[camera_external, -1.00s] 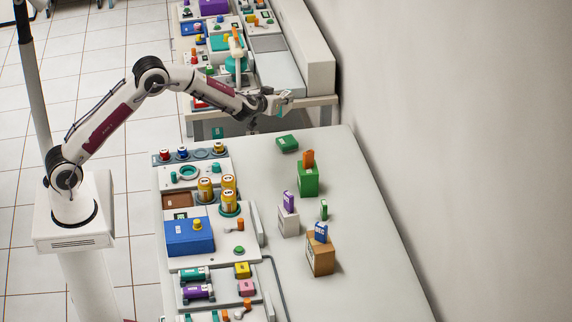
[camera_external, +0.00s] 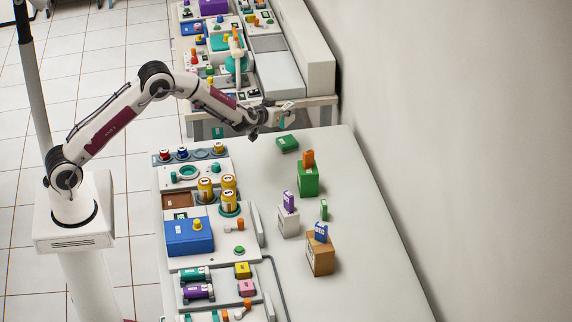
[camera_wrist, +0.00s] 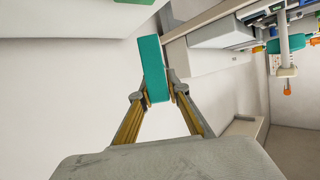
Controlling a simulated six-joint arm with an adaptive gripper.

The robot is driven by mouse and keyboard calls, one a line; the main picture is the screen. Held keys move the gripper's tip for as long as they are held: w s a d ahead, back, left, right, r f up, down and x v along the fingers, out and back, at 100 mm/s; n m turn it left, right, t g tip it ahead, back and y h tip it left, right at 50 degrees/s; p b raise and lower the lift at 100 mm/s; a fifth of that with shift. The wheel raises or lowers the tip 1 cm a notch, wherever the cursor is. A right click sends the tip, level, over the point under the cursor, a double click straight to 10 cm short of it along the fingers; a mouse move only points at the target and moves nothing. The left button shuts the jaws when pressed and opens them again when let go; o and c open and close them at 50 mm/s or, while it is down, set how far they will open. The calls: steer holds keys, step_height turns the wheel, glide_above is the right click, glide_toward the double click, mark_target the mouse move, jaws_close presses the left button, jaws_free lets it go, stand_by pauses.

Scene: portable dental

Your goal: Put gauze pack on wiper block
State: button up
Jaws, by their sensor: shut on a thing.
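My gripper (camera_wrist: 159,88) is shut on a slim teal pack, taken to be the gauze pack (camera_wrist: 151,62). The pack stands out lengthwise beyond the fingertips. In the external view my gripper (camera_external: 282,112) holds the pack (camera_external: 282,123) in the air near the far end of the white table. A flat green block with a white label (camera_external: 287,144) lies on the table just below and in front of it, apart from the pack. I cannot tell for certain which block is the wiper block. A green strip shows at the top edge of the wrist view (camera_wrist: 135,2).
On the table (camera_external: 345,185) stand a green box (camera_external: 308,183) with an orange piece, a white box (camera_external: 288,221) with a purple piece, a brown box (camera_external: 320,257) with a blue piece, and a small green piece (camera_external: 323,209). Dental modules line the left side. A wall stands right.

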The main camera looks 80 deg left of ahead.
mark_target(287, 125)
steer(key=shift+f, duration=1.45)
steer(key=shift+f, duration=0.1)
steer(key=shift+f, duration=1.75)
steer(key=shift+f, duration=0.2)
steer(key=o, duration=0.9)
steer(key=shift+o, duration=0.2)
steer(key=shift+r, duration=0.2)
steer(key=v, duration=1.2)
